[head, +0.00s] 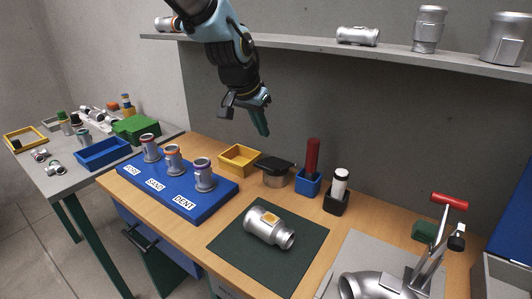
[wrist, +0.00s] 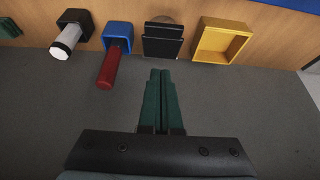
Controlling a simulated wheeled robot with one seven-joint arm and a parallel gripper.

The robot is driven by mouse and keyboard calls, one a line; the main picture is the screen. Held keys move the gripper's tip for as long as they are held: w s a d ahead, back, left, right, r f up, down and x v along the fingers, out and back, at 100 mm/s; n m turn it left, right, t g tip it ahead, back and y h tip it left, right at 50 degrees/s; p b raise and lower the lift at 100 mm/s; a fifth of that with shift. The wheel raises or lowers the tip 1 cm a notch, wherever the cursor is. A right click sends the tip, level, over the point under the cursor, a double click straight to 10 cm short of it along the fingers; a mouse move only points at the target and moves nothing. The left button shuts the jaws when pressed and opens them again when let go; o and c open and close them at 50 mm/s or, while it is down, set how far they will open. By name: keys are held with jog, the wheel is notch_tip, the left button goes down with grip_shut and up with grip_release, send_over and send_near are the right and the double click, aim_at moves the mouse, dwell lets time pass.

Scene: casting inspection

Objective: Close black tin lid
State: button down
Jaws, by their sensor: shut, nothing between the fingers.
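The black tin (head: 276,179) stands on the wooden bench between the yellow tray and the blue holder. I cannot tell whether the lid lies fully flat on the tin. My gripper (head: 264,132) hangs above and behind the tin, near the wall, apart from it. Its green fingers (wrist: 160,72) are together and empty, pointing towards the tin.
The yellow tray (head: 227,166) is beside the tin. A blue holder (head: 306,188) with a red-handled tool (head: 313,158) and a black holder (head: 337,206) with a white-topped item stand on the other side. A green mat (head: 225,241) bears a metal casting (head: 262,226). A shelf (head: 300,47) runs above.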

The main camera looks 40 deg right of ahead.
jog(key=p, duration=0.2)
send_over(264, 168)
jog(key=d, duration=0.2)
jog(key=f, duration=0.6)
jog(key=shift+w, duration=0.2)
jog(key=f, duration=0.1)
jog(key=a+f, duration=0.1)
jog(key=shift+s+a+f, duration=0.1)
jog(key=shift+f, duration=0.6)
jog(key=shift+a, duration=0.1)
jog(key=shift+a+f+h+b, duration=0.1)
jog(key=shift+f+h+b, duration=0.4)
jog(key=shift+b, duration=0.45)
jog(key=b, duration=0.2)
jog(key=f+h+b, duration=0.1)
jog(key=b, duration=0.1)
jog(key=shift+s+a+f+t+h, duration=0.1)
jog(key=shift+a+f+t+h, duration=0.05)
jog(key=shift+a+t+h, duration=0.2)
jog(key=shift+a+f+b, duration=0.1)
jog(key=shift+f+b, duration=0.15)
jog(key=shift+b, duration=0.25)
jog(key=shift+s+a+f+b, duration=0.2)
jog(key=shift+a+f+b, duration=0.15)
jog(key=shift+f+b, duration=0.3)
